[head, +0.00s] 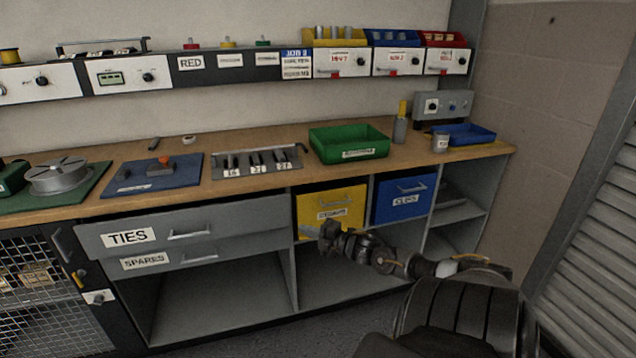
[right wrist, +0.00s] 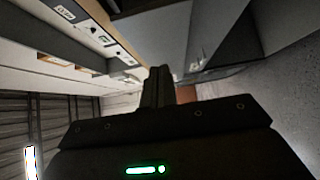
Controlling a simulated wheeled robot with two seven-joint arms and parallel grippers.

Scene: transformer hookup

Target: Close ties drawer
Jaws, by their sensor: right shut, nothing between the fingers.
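The grey ties drawer (head: 240,217), with a TIES label and a bar handle (head: 190,235), is under the bench top at left. Its front appears to stand a little forward of the spares drawer (head: 225,246) below; the exact gap cannot be told. My right gripper (head: 328,238) is shut and empty, in front of the yellow bin, to the right of the ties drawer and apart from its handle. Its shut fingers (right wrist: 158,88) also show in the right wrist view. My left gripper is not in view.
A yellow bin (head: 345,203) and a blue clips bin (head: 405,200) sit under the bench right of the drawers. A mesh-fronted cabinet (head: 40,285) stands at left. The wooden bench top (head: 300,180) holds a green tray (head: 350,142) and tools. Open shelf space lies below the drawers.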

